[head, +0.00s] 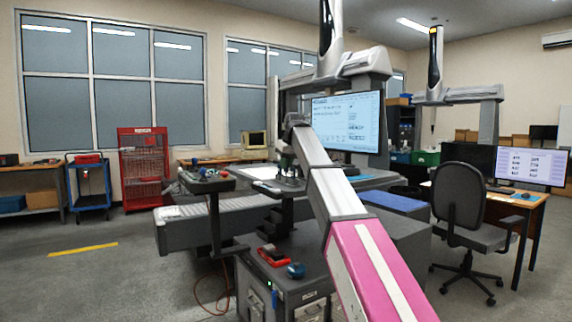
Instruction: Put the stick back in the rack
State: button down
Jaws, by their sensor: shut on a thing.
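My arm reaches away from the lower right, and my gripper (289,181) points down over the far worktop beside the measuring machine. It is small and dark at this distance. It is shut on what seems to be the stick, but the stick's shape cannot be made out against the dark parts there. I cannot tell whether it touches anything below. A rack for the stick cannot be picked out clearly on the worktop; my arm hides part of that area. A red wire-mesh stand (143,165) is on the floor at the left, well away from my gripper.
A dark shelf with small tools (207,180) stands left of my gripper. A grey cabinet with red and blue items (272,256) is nearer. A large monitor (347,122) stands behind my arm. An office chair (465,215) is at the right. The left floor is clear.

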jog(key=shift+f, duration=1.45)
dwell(0.4)
jog(key=c, duration=1.1)
grip_release()
jog(key=shift+r, duration=0.15)
